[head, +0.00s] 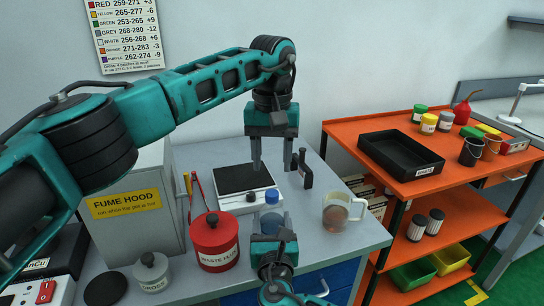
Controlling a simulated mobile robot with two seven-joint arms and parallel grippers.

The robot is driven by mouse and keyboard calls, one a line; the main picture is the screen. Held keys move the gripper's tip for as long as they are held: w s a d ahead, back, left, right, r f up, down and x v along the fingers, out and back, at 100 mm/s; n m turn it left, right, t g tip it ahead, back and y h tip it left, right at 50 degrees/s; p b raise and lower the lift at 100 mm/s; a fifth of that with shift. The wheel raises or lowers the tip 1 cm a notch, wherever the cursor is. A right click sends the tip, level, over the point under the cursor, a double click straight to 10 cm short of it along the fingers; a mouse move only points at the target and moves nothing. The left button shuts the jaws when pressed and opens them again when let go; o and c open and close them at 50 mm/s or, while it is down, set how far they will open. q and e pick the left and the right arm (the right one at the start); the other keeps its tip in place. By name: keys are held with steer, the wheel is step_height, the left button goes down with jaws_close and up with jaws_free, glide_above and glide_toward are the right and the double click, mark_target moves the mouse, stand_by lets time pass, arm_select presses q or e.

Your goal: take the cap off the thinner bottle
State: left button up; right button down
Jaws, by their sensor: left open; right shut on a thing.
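A bottle with a blue cap (272,196) stands near the front of the grey bench; its clear bluish body (271,217) shows below the cap. I take it for the thinner bottle, though no label is readable. My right gripper (271,231) comes from the front and is shut on the bottle's body, hiding its lower part. My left gripper (273,166) points down above and behind the cap in the picture, open, with its two fingers apart and nothing between them. The cap is on the bottle.
A scale (247,201) with a black plate is behind the bottle. A red waste can (214,243) stands left, a glass mug (343,214) with brown liquid right. A black upright item (306,170) is near the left gripper. An orange cart (424,180) stands right.

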mark_target(272, 193)
arm_select(q)
step_height(272, 193, down, 7)
steer(key=shift+f, duration=0.2)
stand_by(0.3)
jaws_close()
stand_by(0.4)
